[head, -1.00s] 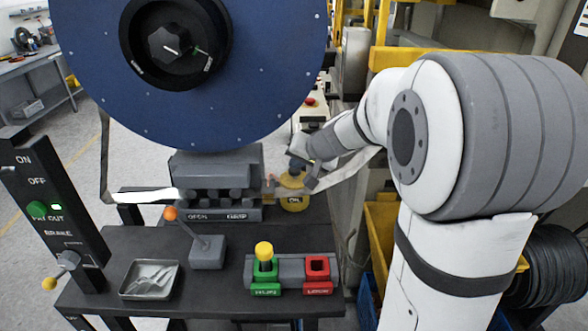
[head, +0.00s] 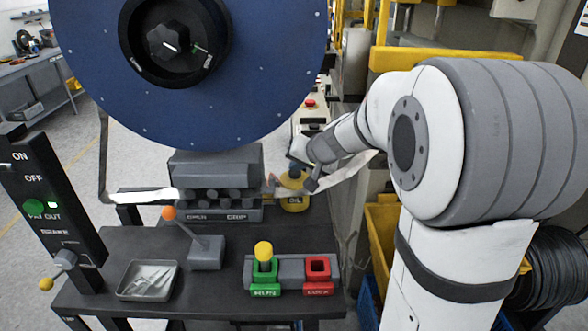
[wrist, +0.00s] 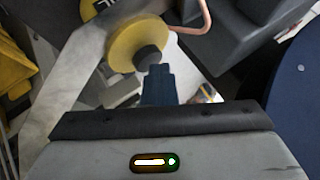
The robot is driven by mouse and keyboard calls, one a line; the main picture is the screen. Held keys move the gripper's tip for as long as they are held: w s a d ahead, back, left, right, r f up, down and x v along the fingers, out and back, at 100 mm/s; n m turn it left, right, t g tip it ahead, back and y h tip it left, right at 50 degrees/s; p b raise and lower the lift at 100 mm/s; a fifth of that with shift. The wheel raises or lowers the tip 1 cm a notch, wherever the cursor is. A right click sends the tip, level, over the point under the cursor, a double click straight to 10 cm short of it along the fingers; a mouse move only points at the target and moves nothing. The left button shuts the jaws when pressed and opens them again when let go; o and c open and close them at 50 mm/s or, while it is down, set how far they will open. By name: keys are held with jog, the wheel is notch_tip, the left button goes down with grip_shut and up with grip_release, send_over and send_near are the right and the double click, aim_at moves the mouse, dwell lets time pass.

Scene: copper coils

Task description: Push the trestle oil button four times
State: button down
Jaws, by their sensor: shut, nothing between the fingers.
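The yellow oiler marked OIL (head: 294,203) stands on the dark bench to the right of the grey roller block. In the wrist view it shows as a yellow disc (wrist: 128,47) with a dark round button (wrist: 149,57) on it. My gripper (head: 296,174) is at the top of the oiler in the head view and partly hides it. In the wrist view my gripper (wrist: 158,72) is shut and empty, its blue fingertips right beside the button. I cannot tell whether they touch it.
A large blue reel (head: 200,100) fills the upper left. A copper tube (wrist: 200,18) bends close by the oiler. On the bench are an orange-knobbed lever (head: 206,252), a grey tray (head: 148,292), and a green and red lever holder (head: 292,270). A control post (head: 50,200) stands left.

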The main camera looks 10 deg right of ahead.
aim_at(297, 174)
dwell(0.3)
jog(key=shift+r+p, duration=0.9)
jog(key=shift+r, duration=0.35)
notch_tip(297, 174, up, 5)
jog(key=p, duration=0.3)
dwell(2.2)
